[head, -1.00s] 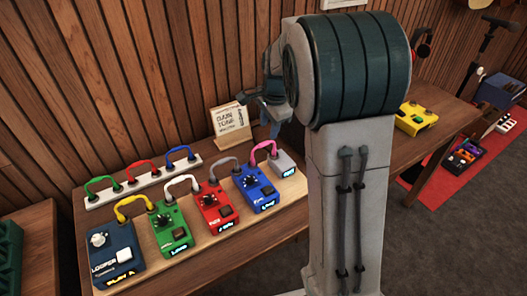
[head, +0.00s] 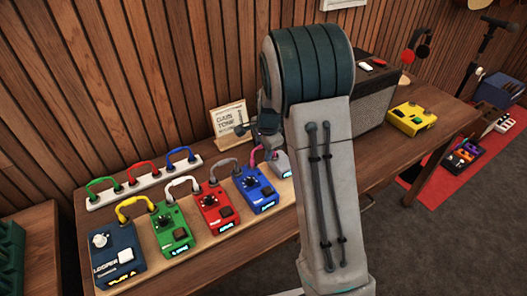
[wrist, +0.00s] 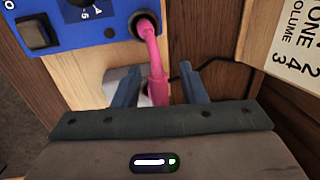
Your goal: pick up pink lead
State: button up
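The pink lead (wrist: 153,62) arches from a jack on the blue pedal (wrist: 80,20) toward a pale pedal partly hidden behind my fingers in the wrist view. In the head view the blue pedal (head: 256,190) shows fully, and the pink lead is partly covered by my gripper (head: 268,148). In the wrist view my gripper (wrist: 160,78) is open, one dark blue finger on each side of the lead, with gaps visible. Whether the fingers are level with the lead in depth is hard to tell. The grey pedal (head: 282,168) is partly hidden by my arm.
Red (head: 217,207), green (head: 173,230) and dark blue looper (head: 116,254) pedals stand in a row with other leads. Behind is a white strip (head: 108,200) with coloured leads. A sign card (head: 230,120) stands close behind my gripper. An amplifier (head: 372,100) is to the right.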

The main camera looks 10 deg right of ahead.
jog(key=shift+c, duration=0.4)
grip_shut()
